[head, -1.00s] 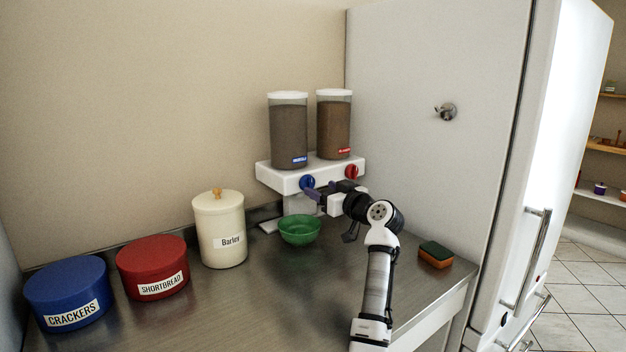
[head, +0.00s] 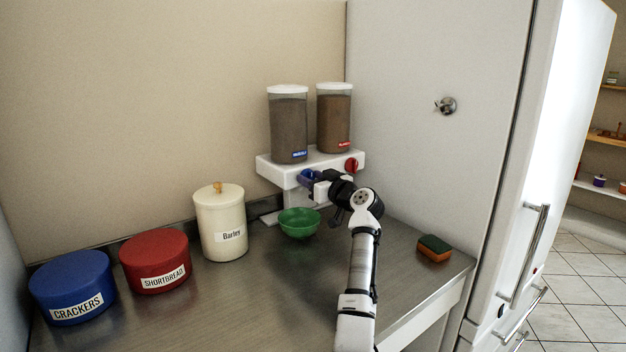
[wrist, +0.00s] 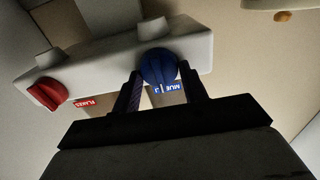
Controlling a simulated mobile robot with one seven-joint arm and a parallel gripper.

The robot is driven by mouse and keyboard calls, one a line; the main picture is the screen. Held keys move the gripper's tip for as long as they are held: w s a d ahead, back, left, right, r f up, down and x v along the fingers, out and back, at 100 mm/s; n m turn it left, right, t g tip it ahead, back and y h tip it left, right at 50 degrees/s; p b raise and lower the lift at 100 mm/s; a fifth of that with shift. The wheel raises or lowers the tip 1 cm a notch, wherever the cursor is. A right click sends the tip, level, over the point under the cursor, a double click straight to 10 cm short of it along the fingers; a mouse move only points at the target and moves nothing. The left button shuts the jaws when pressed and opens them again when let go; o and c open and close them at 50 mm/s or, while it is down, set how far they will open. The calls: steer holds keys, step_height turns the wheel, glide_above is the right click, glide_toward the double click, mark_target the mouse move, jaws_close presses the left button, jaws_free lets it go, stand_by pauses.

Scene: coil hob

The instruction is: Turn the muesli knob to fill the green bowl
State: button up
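The blue muesli knob (head: 305,177) is on the front of the white dispenser (head: 275,171), below the left clear container with the blue MUESLI label (head: 299,155). In the wrist view the blue knob (wrist: 158,66) lies between the spread fingertips of my gripper (wrist: 159,72), one on each side. I cannot tell whether they touch it. My gripper (head: 311,179) partly covers the knob in the head view. The green bowl (head: 300,223) stands upright on the counter below the knob. No food shows in it.
A red knob (head: 351,165) sits right of the blue one, under the second container (head: 334,120). The barley jar (head: 220,225), red tin (head: 154,262) and blue tin (head: 72,288) stand left. A sponge (head: 433,248) lies right. The counter's front middle is clear.

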steer(key=shift+c, duration=0.9)
steer(key=shift+m, duration=0.3)
steer(key=m, duration=0.2)
steer(key=shift+m, duration=0.4)
steer(key=m+p, duration=0.1)
steer(key=m, duration=0.4)
steer(key=shift+d, duration=0.15)
steer(key=m+p, duration=0.2)
steer(key=m, duration=0.3)
steer(key=shift+w+f+m+p, duration=0.1)
steer(key=shift+m+p, duration=0.3)
steer(key=shift+f+m+p, duration=0.2)
steer(key=shift+m+p, duration=0.65)
steer(key=shift+m, duration=0.95)
